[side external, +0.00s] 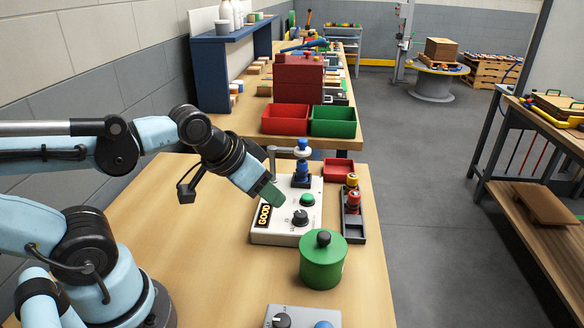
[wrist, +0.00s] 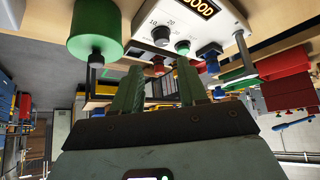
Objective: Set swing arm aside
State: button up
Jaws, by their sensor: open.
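The swing arm (side external: 284,149) is a thin grey bar on an upright post at the back left corner of the white device. Its bar reaches right towards the top of a blue stack (side external: 302,168). In the wrist view, a grey post, likely the swing arm (wrist: 243,52), shows at the right, partly lost against the background. The white device (side external: 282,232) bears a "GOOD" display, a green button (side external: 308,200) and a black knob (side external: 300,218). My gripper (side external: 272,196) has green fingers and is above the device's left side, apart from the swing arm. The wrist view shows its fingers (wrist: 163,72) spread and empty.
A green lidded pot (side external: 323,264) stands in front of the device. A black tray (side external: 354,230) with red and yellow pieces lies on its right, and a red bin (side external: 338,168) behind. A grey control box (side external: 300,318) sits at the front edge. The table's left part is clear.

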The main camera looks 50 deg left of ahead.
jog(key=shift+o, duration=1)
jog(key=shift+w+r, duration=0.15)
notch_tip(320, 180, up, 13)
jog(key=g, duration=0.7)
send_over(303, 140)
jog(key=shift+a, duration=0.15)
jog(key=shift+f, duration=6.05)
grip_shut()
